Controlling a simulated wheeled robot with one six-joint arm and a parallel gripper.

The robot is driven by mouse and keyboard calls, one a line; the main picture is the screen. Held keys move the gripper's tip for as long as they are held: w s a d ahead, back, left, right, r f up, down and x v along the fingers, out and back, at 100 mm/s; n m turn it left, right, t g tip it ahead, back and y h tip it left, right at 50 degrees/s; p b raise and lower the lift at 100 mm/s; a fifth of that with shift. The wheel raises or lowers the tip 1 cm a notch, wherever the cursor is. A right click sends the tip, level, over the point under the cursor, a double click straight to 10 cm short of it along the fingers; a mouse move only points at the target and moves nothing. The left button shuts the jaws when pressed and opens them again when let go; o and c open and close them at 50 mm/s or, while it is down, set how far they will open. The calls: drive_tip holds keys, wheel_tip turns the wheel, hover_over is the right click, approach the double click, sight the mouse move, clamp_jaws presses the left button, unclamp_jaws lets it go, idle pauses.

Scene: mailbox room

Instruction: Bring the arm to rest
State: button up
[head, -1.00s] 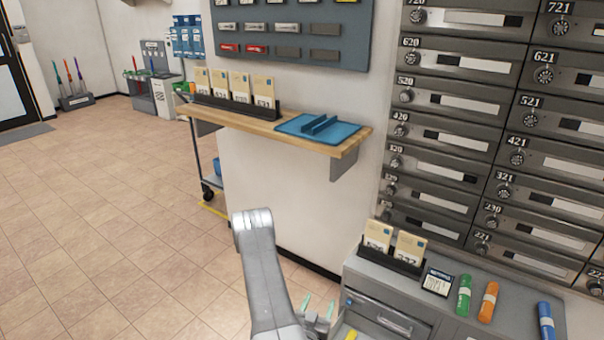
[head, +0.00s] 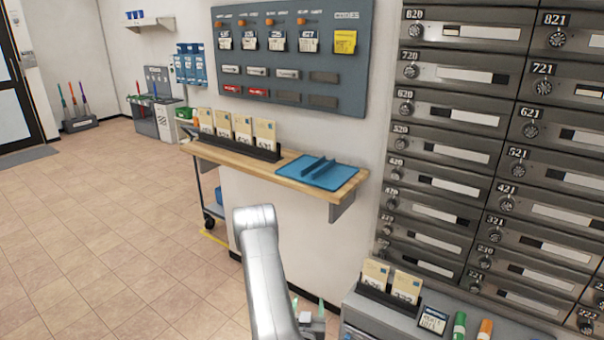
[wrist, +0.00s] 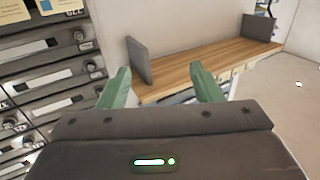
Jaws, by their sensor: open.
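My gripper (wrist: 160,90) is open and empty in the wrist view, its two green fingers apart with nothing between them but the view of a wooden shelf beyond. In the head view, my grey arm rises from the bottom middle and bends over. The gripper's green fingertips (head: 308,305) show low beside the arm, left of the grey cabinet; the rest of the gripper is partly hidden.
A wall shelf (head: 347,187) holds a blue tray (head: 335,176) and several cards in a black rack. Numbered mailboxes (head: 470,77) fill the right wall. A grey cabinet (head: 362,315) with cards and markers stands at lower right. Open tiled floor (head: 110,230) lies left.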

wheel_tip(320, 180, up, 8)
drive_tip(key=a+n+y+p, duration=0.1)
drive_tip(key=p, duration=0.3)
drive_tip(key=shift+w+a+r+y, duration=0.15)
drive_tip(key=shift+a+r+y, duration=0.05)
drive_tip(key=shift+a+y, duration=0.2)
